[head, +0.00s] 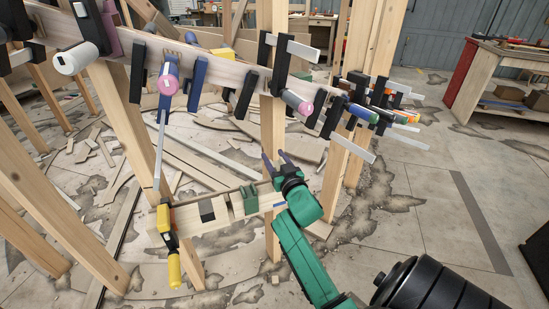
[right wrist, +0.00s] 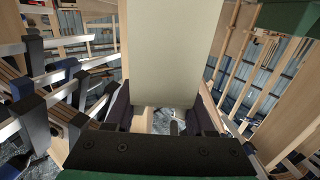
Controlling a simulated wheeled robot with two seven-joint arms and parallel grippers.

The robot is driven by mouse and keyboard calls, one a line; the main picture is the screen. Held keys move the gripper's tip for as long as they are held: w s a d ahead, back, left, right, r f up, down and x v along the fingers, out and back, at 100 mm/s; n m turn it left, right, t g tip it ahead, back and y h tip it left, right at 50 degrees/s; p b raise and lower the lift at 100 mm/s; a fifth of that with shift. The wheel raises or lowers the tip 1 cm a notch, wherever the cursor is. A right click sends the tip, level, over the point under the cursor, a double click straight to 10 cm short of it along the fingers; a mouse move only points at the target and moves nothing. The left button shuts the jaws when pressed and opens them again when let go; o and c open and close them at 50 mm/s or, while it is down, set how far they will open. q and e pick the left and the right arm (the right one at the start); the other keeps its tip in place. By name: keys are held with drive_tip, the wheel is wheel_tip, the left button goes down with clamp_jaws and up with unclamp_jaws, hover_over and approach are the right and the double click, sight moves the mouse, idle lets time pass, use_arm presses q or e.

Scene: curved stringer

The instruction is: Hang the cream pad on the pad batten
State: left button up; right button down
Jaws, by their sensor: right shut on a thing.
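The pad batten (head: 180,222) is the short low pale board fixed across the posts in the head view. A dark pad (head: 207,211) and a green pad (head: 250,198) hang on it. My right gripper (head: 277,160) is just above the batten's right end. In the right wrist view, a broad cream panel, which I take as the cream pad (right wrist: 172,50), lies between the fingers of my right gripper (right wrist: 163,112). The gripper is shut on it. I cannot make the pad out clearly in the head view. My left gripper is not in view.
A yellow clamp (head: 165,235) grips the batten's left end. The long upper rail (head: 220,75) carries several clamps and brackets, crowded at its right. Posts stand around, including one behind my gripper (head: 272,125). Wood scraps litter the floor; the right floor (head: 440,200) is mostly clear.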

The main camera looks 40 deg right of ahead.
idle(0.3)
drive_tip(key=shift+f, duration=0.1)
drive_tip(key=shift+f+b, duration=0.6)
drive_tip(key=shift+f, duration=0.4)
drive_tip(key=shift+f+b, duration=0.35)
drive_tip(key=shift+f, duration=0.25)
drive_tip(key=shift+f, duration=0.15)
drive_tip(key=shift+f+b, duration=1)
drive_tip(key=shift+f, duration=0.2)
